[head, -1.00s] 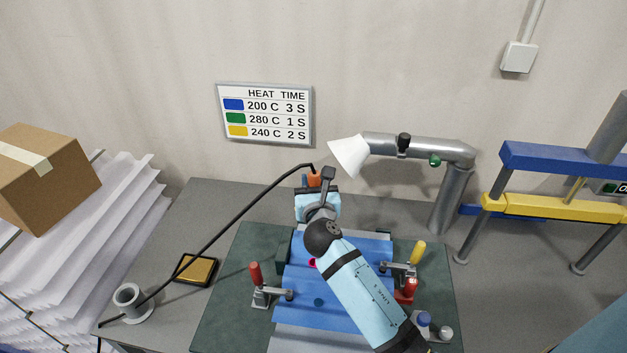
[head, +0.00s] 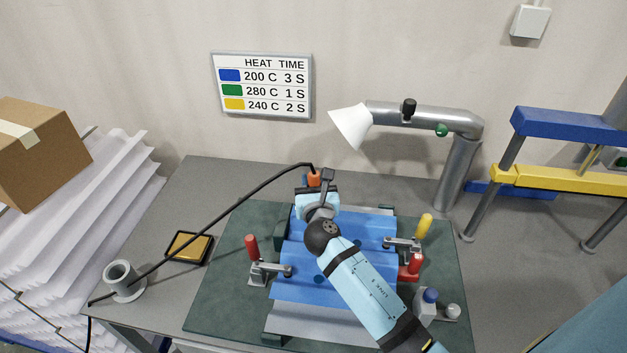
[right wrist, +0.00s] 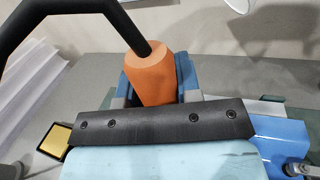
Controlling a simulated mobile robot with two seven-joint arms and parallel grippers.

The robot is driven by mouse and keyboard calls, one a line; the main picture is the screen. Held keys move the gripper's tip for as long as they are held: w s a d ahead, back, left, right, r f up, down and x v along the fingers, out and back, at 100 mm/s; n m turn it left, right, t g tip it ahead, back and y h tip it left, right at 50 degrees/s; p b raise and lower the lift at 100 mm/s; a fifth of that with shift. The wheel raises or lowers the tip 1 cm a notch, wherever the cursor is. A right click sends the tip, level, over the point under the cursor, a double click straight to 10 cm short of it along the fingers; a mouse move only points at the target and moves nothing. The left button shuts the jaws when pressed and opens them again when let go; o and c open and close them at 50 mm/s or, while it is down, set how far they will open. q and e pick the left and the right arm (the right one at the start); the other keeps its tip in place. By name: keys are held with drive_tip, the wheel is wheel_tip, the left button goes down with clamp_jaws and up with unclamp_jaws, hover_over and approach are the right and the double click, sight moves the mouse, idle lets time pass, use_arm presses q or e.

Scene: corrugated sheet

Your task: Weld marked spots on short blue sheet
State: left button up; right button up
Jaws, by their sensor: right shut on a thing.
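The blue corrugated sheet (head: 300,288) lies on a fixture on the green mat, with a dark round mark (head: 319,279) showing on it. Its right part also shows in the right wrist view (right wrist: 283,136). My right gripper (head: 314,187) is above the far part of the sheet, shut on the orange handle (right wrist: 150,75) of a tool with a black cable. The tool's tip is hidden, so I cannot tell whether it touches the sheet. My right arm covers part of the sheet. My left gripper is not in view.
Red-handled (head: 251,247) and yellow-handled (head: 425,226) clamps stand at the sheet's sides. A fume nozzle (head: 350,127) hangs behind. A yellow pad (head: 188,247) and grey holder (head: 123,281) are at left. A wall sign (head: 262,87) lists blue 200 C 3 S, green 280 C 1 S, yellow 240 C 2 S.

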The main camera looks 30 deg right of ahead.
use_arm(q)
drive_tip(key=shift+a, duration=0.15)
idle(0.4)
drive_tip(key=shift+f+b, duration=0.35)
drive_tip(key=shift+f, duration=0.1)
use_arm(e)
drive_tip(key=shift+f, duration=0.5)
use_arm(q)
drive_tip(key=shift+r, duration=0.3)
use_arm(e)
drive_tip(key=shift+s+f, duration=0.1)
drive_tip(key=shift+f, duration=0.1)
idle(2.3)
idle(0.4)
drive_tip(key=shift+r+p, duration=0.75)
drive_tip(key=shift+p, duration=0.2)
use_arm(q)
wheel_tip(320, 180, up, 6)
drive_tip(key=p, duration=0.6)
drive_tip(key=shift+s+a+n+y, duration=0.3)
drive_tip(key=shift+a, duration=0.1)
use_arm(e)
wheel_tip(320, 180, up, 6)
drive_tip(key=shift+f, duration=0.1)
